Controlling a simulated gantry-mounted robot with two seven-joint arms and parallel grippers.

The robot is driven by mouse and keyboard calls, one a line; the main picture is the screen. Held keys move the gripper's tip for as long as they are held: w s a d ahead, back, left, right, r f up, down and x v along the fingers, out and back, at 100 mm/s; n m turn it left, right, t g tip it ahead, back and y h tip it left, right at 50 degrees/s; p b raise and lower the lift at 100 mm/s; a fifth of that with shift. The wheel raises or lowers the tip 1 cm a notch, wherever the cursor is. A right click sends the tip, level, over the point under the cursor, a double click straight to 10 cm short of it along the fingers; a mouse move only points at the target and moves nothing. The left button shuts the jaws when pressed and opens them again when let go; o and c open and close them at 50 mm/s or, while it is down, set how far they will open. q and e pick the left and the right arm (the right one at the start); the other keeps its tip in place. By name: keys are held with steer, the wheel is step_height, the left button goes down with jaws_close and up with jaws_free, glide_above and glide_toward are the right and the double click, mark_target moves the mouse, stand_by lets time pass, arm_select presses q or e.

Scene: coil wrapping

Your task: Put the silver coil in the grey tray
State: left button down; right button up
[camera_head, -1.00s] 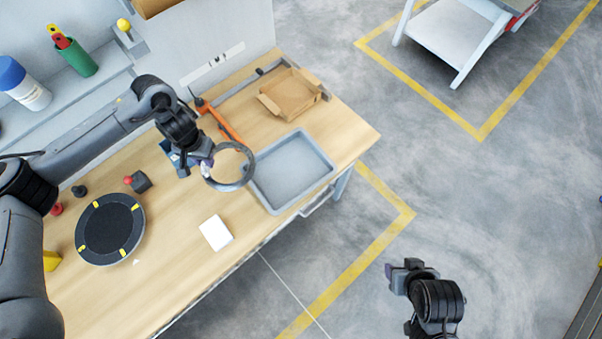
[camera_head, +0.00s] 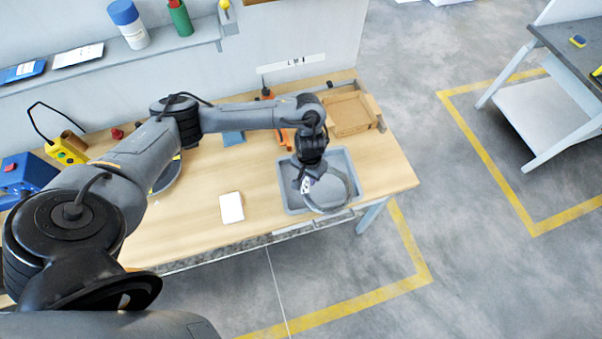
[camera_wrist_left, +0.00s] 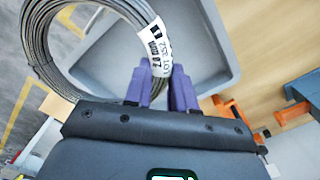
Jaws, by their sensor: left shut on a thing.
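The silver coil (camera_head: 330,208) is a ring of wire with a white label. My left gripper (camera_head: 307,182) is shut on its labelled side and holds it over the grey tray (camera_head: 285,190). In the left wrist view the purple fingers (camera_wrist_left: 162,85) pinch the coil (camera_wrist_left: 38,45) at the label, and the grey tray (camera_wrist_left: 215,35) lies behind and below it. In the head view part of the coil's ring reaches over the tray's front edge. How high the coil is above the tray is hard to tell. My right gripper is not in view.
A white card (camera_head: 231,207) lies on the clear table to the left. The table's front edge is close to the tray.

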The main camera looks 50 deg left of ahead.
arm_select(q)
steer(key=b, duration=0.2)
glide_above(293, 174)
steer(key=d, duration=0.1)
step_height(293, 174, down, 4)
steer(key=shift+d+f, duration=0.1)
steer(key=shift+f, duration=0.15)
steer(key=shift+a+f, duration=0.3)
steer(key=shift+a, duration=0.15)
steer(key=shift+f+b, duration=0.5)
steer(key=shift+f, duration=1.55)
steer(key=c, duration=0.9)
jaws_free()
steer(key=shift+a+f, duration=0.1)
steer(key=shift+c, duration=0.2)
